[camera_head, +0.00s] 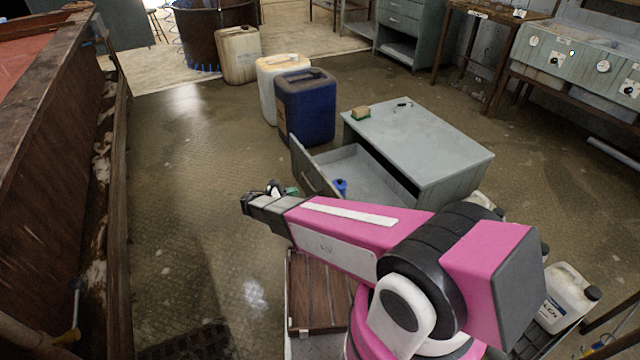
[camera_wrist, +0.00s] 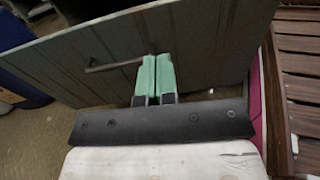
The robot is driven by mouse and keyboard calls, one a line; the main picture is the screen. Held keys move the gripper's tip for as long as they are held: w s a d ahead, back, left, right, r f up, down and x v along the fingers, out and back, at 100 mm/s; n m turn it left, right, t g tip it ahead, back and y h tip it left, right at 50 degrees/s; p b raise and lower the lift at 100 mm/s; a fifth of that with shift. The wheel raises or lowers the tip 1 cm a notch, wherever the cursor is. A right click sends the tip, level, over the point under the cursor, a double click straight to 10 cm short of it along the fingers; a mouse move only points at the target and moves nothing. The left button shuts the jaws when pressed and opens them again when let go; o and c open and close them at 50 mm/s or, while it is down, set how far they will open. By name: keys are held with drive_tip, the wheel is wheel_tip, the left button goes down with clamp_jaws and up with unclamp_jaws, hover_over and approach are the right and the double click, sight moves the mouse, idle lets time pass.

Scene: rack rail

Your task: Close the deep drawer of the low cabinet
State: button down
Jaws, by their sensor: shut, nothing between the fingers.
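The low grey cabinet (camera_head: 425,130) stands right of centre in the head view. Its deep drawer (camera_head: 312,172) is pulled out toward the left, with its inside showing. A blue item (camera_head: 340,187) lies in the drawer; my arm hides part of the drawer. My gripper (camera_head: 290,191) is beside the outer face of the drawer front. In the wrist view, the green fingers of my gripper (camera_wrist: 156,62) are together and empty, in front of the drawer front (camera_wrist: 215,45). The dark bar handle (camera_wrist: 105,66) is just left of the fingertips. I cannot tell whether they touch the panel.
A green and tan sponge (camera_head: 361,113) and a small dark item (camera_head: 404,104) lie on the cabinet top. A blue canister (camera_head: 306,108) stands behind the drawer. A slatted brown wooden piece (camera_head: 315,290) is below my arm. The floor to the left is open.

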sight(325, 181)
drive_tip(key=shift+n+t, duration=0.5)
drive_tip(key=x, duration=1.2)
drive_tip(key=shift+w+d, duration=0.1)
drive_tip(key=shift+w, duration=0.25)
drive_tip(key=x, duration=2.7)
drive_tip(key=shift+d, duration=0.2)
drive_tip(key=shift+r, duration=0.15)
drive_tip(key=shift+s, duration=0.1)
